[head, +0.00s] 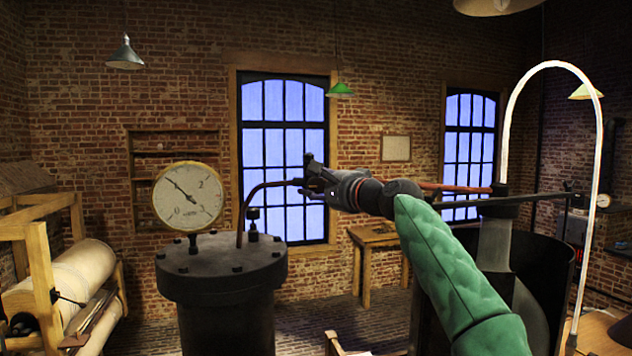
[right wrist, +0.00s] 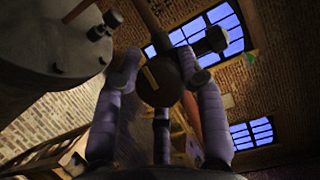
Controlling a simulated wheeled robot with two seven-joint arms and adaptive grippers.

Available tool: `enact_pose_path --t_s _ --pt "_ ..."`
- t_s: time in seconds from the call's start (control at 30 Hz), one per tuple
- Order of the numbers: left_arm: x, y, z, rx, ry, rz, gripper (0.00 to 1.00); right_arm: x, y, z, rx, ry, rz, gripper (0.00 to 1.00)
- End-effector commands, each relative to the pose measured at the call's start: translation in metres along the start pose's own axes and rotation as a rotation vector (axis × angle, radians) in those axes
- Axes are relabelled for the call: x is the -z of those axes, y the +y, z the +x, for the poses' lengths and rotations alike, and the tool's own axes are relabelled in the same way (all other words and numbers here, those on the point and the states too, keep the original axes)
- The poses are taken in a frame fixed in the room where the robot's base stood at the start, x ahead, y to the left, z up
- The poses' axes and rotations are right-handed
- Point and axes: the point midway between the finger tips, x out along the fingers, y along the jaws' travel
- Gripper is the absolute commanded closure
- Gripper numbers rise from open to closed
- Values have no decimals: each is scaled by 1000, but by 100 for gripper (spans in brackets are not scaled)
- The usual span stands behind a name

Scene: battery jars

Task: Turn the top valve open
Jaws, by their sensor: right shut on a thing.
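The top valve (head: 309,161) sits on the copper pipe above the dark cylindrical vessel (head: 222,305). Its dark upright part shows just above my gripper; the rest is mostly hidden in the head view. My right gripper (head: 318,184), on the green-sleeved arm, reaches it from the right and is shut on it. In the right wrist view the valve (right wrist: 160,82) is a dark round body with a tan strip, between the two fingers. A dark bar with a blunt end (right wrist: 208,42) extends to its upper right. I cannot tell how far the valve is turned. My left gripper is not in view.
A round pressure gauge (head: 188,197) stands on the vessel lid. The copper pipe (head: 243,215) rises from the lid and continues behind my gripper. A dark open tank (head: 545,270) and a pale curved tube (head: 556,64) are at right. A wooden roller frame (head: 40,250) stands at left.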

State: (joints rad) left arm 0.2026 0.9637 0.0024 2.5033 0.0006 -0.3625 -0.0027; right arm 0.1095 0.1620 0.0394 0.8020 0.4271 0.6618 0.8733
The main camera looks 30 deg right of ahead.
Motion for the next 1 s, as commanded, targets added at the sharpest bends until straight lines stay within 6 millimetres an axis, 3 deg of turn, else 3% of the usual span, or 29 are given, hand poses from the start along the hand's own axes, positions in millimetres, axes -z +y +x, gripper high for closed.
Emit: enact_pose_path --t_s 0.53,0.57,0.6,0.63,1.0 --pt "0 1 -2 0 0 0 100 -2 -1 -1 -8 -4 -20 93" --pt "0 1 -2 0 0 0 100 -2 0 0 -9 -4 -20 51" --pt "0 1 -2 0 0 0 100 -2 0 0 -9 -4 -20 40" --pt "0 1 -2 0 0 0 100 -2 0 0 -9 -4 -20 36" --pt "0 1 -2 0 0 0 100 0 1 -1 -11 -2 -20 36"
